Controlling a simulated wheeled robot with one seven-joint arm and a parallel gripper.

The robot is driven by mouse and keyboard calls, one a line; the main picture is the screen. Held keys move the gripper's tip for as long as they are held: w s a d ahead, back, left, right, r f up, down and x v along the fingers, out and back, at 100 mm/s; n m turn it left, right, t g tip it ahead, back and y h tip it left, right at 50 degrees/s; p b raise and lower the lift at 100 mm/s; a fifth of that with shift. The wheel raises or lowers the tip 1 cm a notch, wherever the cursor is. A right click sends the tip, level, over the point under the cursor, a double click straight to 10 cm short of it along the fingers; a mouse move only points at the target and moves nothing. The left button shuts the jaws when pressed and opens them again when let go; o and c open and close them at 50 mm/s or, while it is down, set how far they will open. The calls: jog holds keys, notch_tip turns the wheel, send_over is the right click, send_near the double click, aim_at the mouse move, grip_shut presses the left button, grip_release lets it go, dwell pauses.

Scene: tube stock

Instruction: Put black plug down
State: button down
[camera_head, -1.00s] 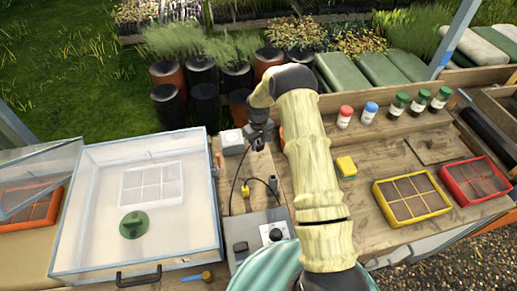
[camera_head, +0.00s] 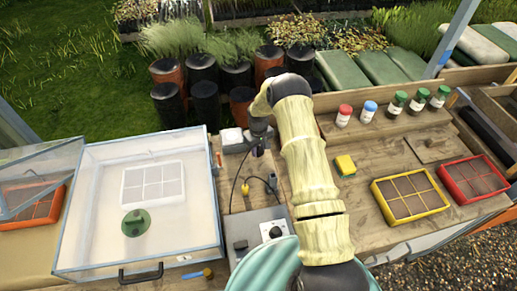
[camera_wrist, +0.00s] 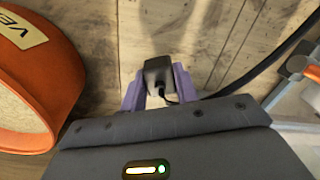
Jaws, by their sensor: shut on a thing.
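The black plug (camera_wrist: 158,72) is between the purple fingertips of my gripper (camera_wrist: 160,88) in the wrist view. My gripper is shut on it, with bare wooden boards around and beyond it. I cannot tell whether the plug touches the wood. In the head view my gripper (camera_head: 258,152) points down over the back of the bench strip, right of the clear-lidded box. The plug is hardly visible there.
In the head view, a yellow plug (camera_head: 245,189), a dark upright piece (camera_head: 272,183) and a grey control box (camera_head: 255,240) are nearer the front.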

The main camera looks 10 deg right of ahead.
aim_at(259, 149)
jog(key=shift+f+b, duration=0.4)
jog(key=shift+f, duration=0.05)
jog(key=c, duration=1.1)
grip_release()
jog(key=shift+o, duration=0.2)
jog(key=shift+r, duration=0.1)
jog(key=shift+r+p, duration=0.8)
notch_tip(259, 149, up, 12)
jog(key=b, duration=0.3)
jog(key=shift+f+b, duration=0.25)
jog(key=shift+b, duration=0.15)
